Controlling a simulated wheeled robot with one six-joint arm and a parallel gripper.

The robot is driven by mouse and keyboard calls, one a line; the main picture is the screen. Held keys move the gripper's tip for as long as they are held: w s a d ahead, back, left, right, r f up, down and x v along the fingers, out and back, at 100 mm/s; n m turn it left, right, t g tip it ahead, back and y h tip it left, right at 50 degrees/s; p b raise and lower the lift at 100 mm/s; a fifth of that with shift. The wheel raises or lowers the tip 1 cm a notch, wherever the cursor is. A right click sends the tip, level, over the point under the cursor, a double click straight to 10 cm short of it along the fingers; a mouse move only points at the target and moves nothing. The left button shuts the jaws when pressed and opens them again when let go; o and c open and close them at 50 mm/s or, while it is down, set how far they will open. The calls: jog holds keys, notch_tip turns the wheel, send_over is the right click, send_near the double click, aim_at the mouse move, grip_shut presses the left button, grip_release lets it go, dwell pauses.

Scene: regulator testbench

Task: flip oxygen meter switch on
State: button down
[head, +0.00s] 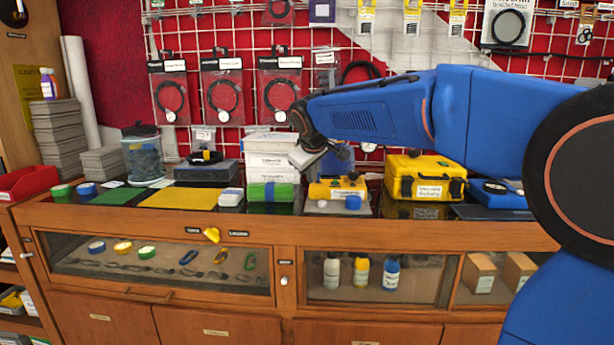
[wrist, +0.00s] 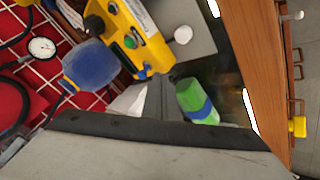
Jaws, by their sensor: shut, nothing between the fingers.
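A yellow device with a white label (head: 337,188), which I take to be the oxygen meter, stands on the counter below my gripper (head: 308,158). In the wrist view the yellow device (wrist: 128,38) shows a green button, small dark knobs and a label along one side. I cannot tell which of these is its switch. A blue rounded part (wrist: 90,66) lies beside it. My gripper is shut and empty, just above and to the left of the device in the head view. Its grey body fills the bottom of the wrist view, and its fingertips are hard to make out.
A green and blue roll (head: 270,191) lies left of the device. White boxes (head: 271,150) stand behind the roll. A yellow hard case (head: 425,178) is to the right. A wire rack with hanging packs rises behind.

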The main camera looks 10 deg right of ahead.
aim_at(315, 185)
jog(key=shift+w+d+r, duration=0.1)
jog(key=shift+w+d, duration=0.25)
jog(key=shift+d, duration=0.15)
jog(key=shift+w+d+r+g+y, duration=0.1)
jog(key=shift+w+r+g+y, duration=0.25)
jog(key=shift+g, duration=0.55)
jog(key=shift+w+d+r+g+y, duration=0.15)
jog(key=shift+w+r+g+y, duration=0.1)
jog(key=shift+w+g, duration=0.3)
jog(key=shift+w+d+r+g+y, duration=0.1)
jog(key=shift+w+r+g, duration=0.15)
jog(key=shift+g, duration=0.4)
jog(key=shift+w+d, duration=0.15)
jog(key=shift+w, duration=0.2)
jog(key=shift+r, duration=0.15)
jog(key=shift+r, duration=0.75)
